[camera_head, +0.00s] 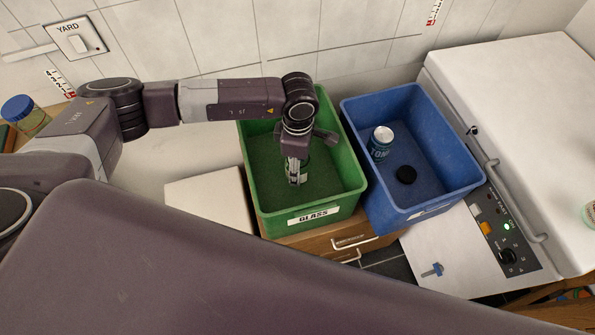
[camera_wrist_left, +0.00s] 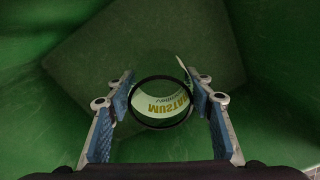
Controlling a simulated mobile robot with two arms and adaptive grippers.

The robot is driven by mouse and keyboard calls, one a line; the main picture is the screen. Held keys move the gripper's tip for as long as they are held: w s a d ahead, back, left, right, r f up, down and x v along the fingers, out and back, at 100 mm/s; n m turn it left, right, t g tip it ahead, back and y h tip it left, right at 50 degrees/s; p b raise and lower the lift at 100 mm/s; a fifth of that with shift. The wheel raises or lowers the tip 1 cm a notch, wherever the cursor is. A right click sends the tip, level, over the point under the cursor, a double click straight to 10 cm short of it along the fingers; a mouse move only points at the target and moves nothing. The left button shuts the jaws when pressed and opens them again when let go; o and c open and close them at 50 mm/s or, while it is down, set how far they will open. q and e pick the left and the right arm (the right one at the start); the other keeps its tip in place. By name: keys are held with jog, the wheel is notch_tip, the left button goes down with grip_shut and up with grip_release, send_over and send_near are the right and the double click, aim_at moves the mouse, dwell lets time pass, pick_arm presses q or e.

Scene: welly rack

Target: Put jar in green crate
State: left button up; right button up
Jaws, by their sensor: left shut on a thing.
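The green crate (camera_head: 315,199) stands in the middle of the head view with a label reading GLASS on its front. My left gripper (camera_head: 297,176) reaches down inside it from above. In the left wrist view its two fingers (camera_wrist_left: 163,105) are shut on the jar (camera_wrist_left: 162,120), one on each side. The jar is clear glass with a dark round rim facing the camera and a pale label with mustard lettering. Green crate walls and floor surround it. In the head view the jar is mostly hidden by the gripper. I cannot tell if it touches the floor. My right gripper is not in view.
A white box (camera_head: 207,200) is at the left. A blue-lidded jar (camera_head: 24,112) stands far left. A white chest (camera_head: 515,110) fills the right.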

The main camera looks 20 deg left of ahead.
pick_arm(q)
notch_tip(320, 180, down, 4)
jog(key=shift+f, duration=0.1)
jog(key=shift+f, duration=0.15)
jog(key=o, duration=1.2)
jog(key=shift+o, duration=0.4)
